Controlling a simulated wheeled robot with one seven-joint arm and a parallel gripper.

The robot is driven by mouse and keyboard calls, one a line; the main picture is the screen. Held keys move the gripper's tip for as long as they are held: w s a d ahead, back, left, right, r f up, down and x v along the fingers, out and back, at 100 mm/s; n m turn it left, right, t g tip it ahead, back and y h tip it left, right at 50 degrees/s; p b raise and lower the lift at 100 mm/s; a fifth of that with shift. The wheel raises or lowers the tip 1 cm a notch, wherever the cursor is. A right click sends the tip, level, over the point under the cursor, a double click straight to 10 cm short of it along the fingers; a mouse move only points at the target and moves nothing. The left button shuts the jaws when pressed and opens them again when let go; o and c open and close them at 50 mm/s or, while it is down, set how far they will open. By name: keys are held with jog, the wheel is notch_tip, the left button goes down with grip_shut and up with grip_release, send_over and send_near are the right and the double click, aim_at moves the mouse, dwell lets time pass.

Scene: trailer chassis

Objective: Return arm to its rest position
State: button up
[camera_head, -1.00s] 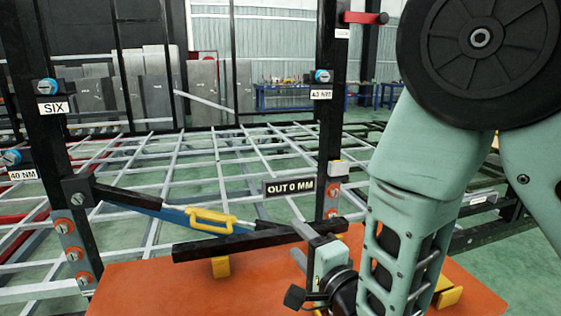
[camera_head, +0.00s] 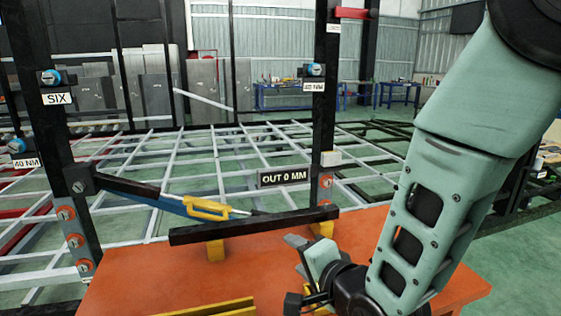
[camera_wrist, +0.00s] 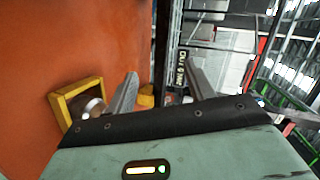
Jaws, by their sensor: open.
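My gripper (camera_head: 306,252) is at the lower middle of the head view, at the end of my pale green arm, above the orange table (camera_head: 130,284). In the wrist view my gripper (camera_wrist: 158,90) shows two grey fingers spread apart with nothing between them. A black bar (camera_head: 255,225) lies on yellow supports behind the gripper. A blue and black tool with a yellow handle (camera_head: 206,208) leans from the left post toward the bar. The gripper appears apart from these things.
A left black post (camera_head: 45,120) and a right black post (camera_head: 325,110) rise beyond the table, with small labels and blue-capped parts. A sign (camera_head: 286,176) reads "OUT 0 MM". A yellow rail (camera_head: 215,309) lies at the table's front. A yellow square bracket (camera_wrist: 75,100) shows in the wrist view.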

jog(key=s+f+n+g+b, duration=0.1)
jog(key=s+n, duration=0.1)
jog(key=s+f+n+g+h+b, duration=0.1)
jog(key=f+g, duration=0.1)
jog(key=shift+s+d+f+n+g, duration=0.2)
jog(key=shift+s+f+n+g, duration=0.1)
jog(key=shift+s+n, duration=0.1)
jog(key=s+n+g, duration=0.1)
jog(key=s+d+f+n+g+b, duration=0.1)
jog(key=s, duration=0.1)
jog(key=s+f+n+b, duration=0.1)
jog(key=shift+s+d+n+g+h, duration=0.15)
jog(key=shift+s+n+g+h, duration=0.2)
jog(key=shift+n+g+h, duration=0.05)
jog(key=s+d+f+n+g+h+b, duration=0.1)
jog(key=s+d+n+g+h+b, duration=0.15)
jog(key=s+d+n, duration=0.35)
jog(key=s+d+n+g+h+b, duration=0.1)
jog(key=s+d+n+g+h, duration=0.2)
jog(key=s, duration=0.5)
notch_tip(320, 180, up, 16)
jog(key=p, duration=1.6)
jog(key=shift+s+a+r+n+g+y, duration=0.15)
jog(key=shift+s+r+n+g+y, duration=0.1)
jog(key=shift+n+g+y, duration=0.15)
